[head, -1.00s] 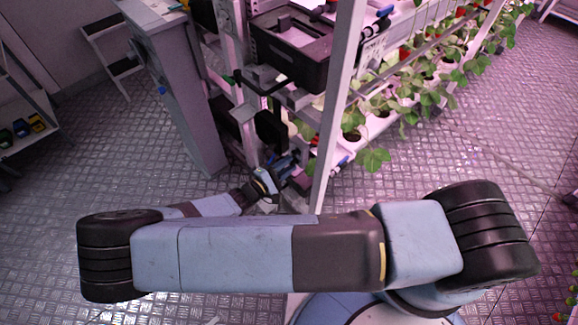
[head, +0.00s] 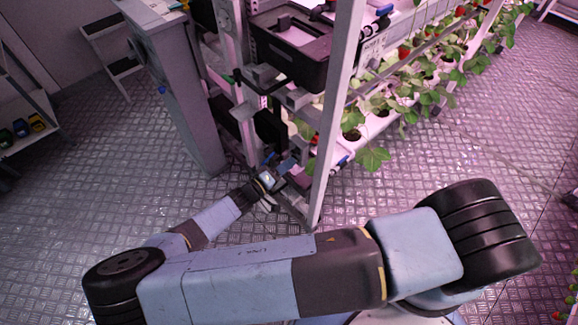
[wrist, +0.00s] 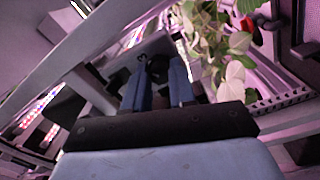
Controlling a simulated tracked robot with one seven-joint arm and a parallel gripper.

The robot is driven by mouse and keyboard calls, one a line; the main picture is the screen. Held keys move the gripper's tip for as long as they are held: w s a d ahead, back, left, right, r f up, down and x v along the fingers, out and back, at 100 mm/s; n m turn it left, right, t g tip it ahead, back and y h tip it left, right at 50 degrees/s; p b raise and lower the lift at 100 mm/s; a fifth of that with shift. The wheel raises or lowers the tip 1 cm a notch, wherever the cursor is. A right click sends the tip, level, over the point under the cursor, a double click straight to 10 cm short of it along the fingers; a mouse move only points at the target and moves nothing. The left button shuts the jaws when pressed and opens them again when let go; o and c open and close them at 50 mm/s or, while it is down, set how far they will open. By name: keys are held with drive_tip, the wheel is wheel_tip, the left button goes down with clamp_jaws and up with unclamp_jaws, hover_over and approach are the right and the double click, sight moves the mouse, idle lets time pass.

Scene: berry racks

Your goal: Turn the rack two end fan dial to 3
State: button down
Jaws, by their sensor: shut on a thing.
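My gripper (wrist: 158,72) reaches into the lower end of the rack, with its two blue fingers on either side of a small dark knob (wrist: 157,67), which looks like the fan dial. The fingers are closed on it. In the head view my gripper (head: 283,163) is low beside the rack's front white post, and the dial is hidden there.
The white rack post (head: 334,115) stands just right of my gripper. A black crate (head: 290,62) sits above it on the rack. Strawberry plants (head: 372,158) hang to the right. A grey cabinet (head: 180,95) stands to the left, with open floor (head: 90,190) beyond.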

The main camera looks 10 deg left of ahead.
drive_tip(key=shift+a+f+m, duration=0.1)
drive_tip(key=shift+f+m, duration=0.1)
drive_tip(key=shift+m, duration=0.9)
drive_tip(key=c, duration=0.9)
unclamp_jaws()
drive_tip(key=shift+r, duration=0.1)
drive_tip(key=v, duration=1.3)
drive_tip(key=shift+s+a, duration=0.25)
drive_tip(key=shift+a, duration=0.05)
